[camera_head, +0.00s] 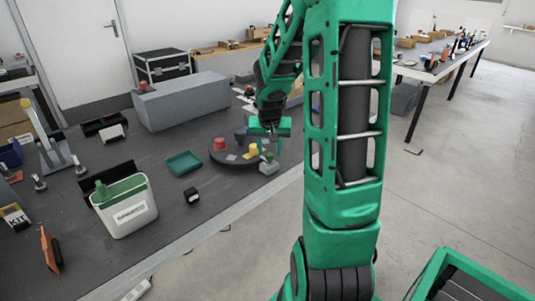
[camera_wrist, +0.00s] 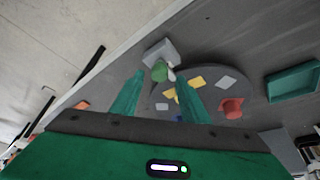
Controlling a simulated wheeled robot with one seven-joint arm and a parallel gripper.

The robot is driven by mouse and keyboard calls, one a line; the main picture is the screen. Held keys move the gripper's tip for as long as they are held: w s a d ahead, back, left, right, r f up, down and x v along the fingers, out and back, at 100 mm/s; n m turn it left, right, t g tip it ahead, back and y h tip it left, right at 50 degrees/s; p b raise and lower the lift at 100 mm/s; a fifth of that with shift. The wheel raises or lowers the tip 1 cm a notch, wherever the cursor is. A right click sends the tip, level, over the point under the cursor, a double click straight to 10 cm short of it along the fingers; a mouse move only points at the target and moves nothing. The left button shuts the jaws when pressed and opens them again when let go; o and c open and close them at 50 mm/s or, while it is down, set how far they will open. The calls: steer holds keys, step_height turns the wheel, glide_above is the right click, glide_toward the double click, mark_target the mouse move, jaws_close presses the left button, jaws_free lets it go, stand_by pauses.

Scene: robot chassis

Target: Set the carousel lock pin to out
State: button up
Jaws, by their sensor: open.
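The carousel (camera_head: 215,158) is a dark round disc on the dark table; it also shows in the wrist view (camera_wrist: 232,82). At its rim sits a grey block (camera_head: 269,168) with a green knob, which I take to be the lock pin (camera_wrist: 159,71). The grey block also shows in the wrist view (camera_wrist: 163,50). A small white part is beside the knob. My gripper (camera_wrist: 158,84) is open and empty, with the green knob showing just beyond and between its fingertips. In the head view my gripper (camera_head: 272,140) is above the carousel, partly hidden by my arm.
A red cup-like piece (camera_head: 219,144) and a yellow piece (camera_head: 253,149) stand on the carousel among coloured plates. A teal tray (camera_head: 184,162), a small black box (camera_head: 191,195) and a white-green bin (camera_head: 125,210) are to the left. A long grey box (camera_head: 182,103) stands behind.

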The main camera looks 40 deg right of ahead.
steer(key=shift+x, duration=1.25)
jaws_close()
steer(key=shift+s, duration=1.75)
jaws_free()
steer(key=shift+r, duration=0.1)
steer(key=v, duration=1)
steer(key=shift+a+r, duration=0.2)
steer(key=shift+r, duration=0.05)
